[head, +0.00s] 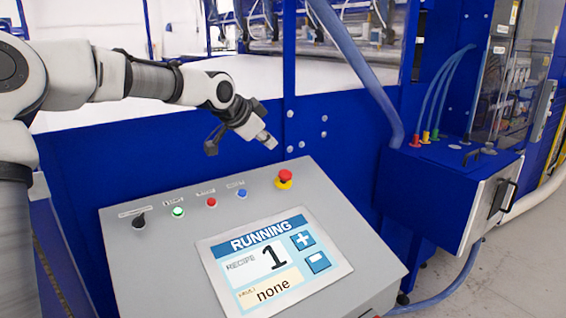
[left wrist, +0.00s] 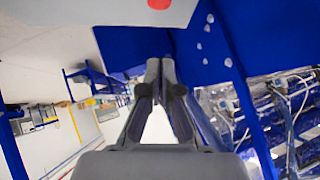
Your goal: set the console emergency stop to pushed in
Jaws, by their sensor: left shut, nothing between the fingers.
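The console (head: 150,255) is a grey sloped panel with a screen reading RUNNING, recipe 1. Its emergency stop (head: 285,177) is a red mushroom button on a yellow base at the panel's upper right. I cannot tell from here whether it is pushed in. My left gripper (head: 272,144) is shut and empty, above and slightly left of the button, apart from it. In the left wrist view the shut fingers (left wrist: 160,68) point up toward the panel edge, where a red round button (left wrist: 158,4) is cut off at the top. My right gripper is not in view.
A black knob (head: 139,221), a green button (head: 178,212), a red button (head: 211,202) and a blue button (head: 242,194) line the panel's top left of the emergency stop. A blue machine frame (head: 110,160) stands close behind. A blue box (head: 425,205) with hoses is at right.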

